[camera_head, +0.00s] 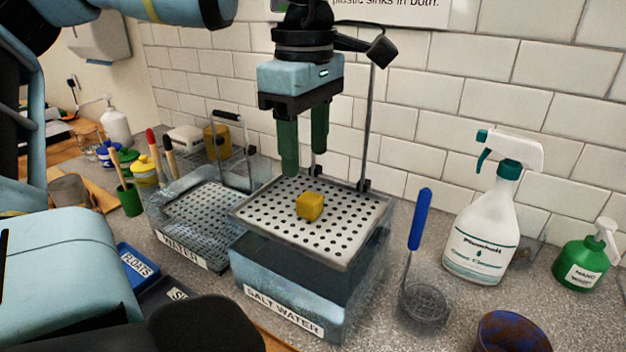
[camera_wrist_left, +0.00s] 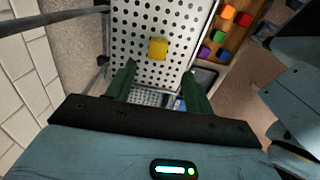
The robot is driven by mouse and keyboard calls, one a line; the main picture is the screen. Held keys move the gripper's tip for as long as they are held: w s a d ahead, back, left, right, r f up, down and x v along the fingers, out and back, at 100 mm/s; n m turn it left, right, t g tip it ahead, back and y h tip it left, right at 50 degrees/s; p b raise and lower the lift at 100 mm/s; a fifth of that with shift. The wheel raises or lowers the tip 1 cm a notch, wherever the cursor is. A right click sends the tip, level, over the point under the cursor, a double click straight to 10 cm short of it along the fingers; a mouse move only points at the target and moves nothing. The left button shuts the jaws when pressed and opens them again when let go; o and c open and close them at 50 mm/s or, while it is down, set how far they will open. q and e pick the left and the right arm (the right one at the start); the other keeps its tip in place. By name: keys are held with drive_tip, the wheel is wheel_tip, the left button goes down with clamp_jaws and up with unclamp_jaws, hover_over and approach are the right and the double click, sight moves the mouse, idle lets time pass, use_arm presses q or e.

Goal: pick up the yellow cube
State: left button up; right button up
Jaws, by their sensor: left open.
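The yellow cube (camera_head: 309,206) sits on the perforated metal platform (camera_head: 350,240) over the tank labelled "SALT WATER" (camera_head: 285,310). My left gripper (camera_head: 304,160) hangs above the back of the platform, pointing down, with its two green fingers apart and nothing between them. In the head view the fingers are above and behind the cube, not touching it. In the left wrist view the cube (camera_wrist_left: 158,48) lies on the platform beyond the fingertips of my open gripper (camera_wrist_left: 157,75). My right gripper is not in view.
A second tank labelled "WATER" (camera_head: 180,247) with its own perforated platform stands to the left. Thin metal rods (camera_head: 367,120) rise behind the platform. A blue-handled strainer (camera_head: 420,250), spray bottle (camera_head: 487,215) and green bottle (camera_head: 583,262) stand to the right. Several coloured cubes (camera_wrist_left: 221,37) show in the wrist view.

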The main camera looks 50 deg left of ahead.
sight(310, 197)
use_arm(q)
drive_tip(key=shift+w+d+f, duration=0.1)
drive_tip(key=shift+w+f, duration=0.05)
drive_tip(key=shift+f, duration=1.6)
drive_tip(key=shift+w+f, duration=0.1)
drive_tip(key=shift+f, duration=1.65)
drive_tip(key=shift+c, duration=0.2)
drive_tip(key=c, duration=1.1)
drive_tip(key=shift+r, duration=0.15)
wheel_tip(310, 197, up, 18)
drive_tip(key=p, duration=0.1)
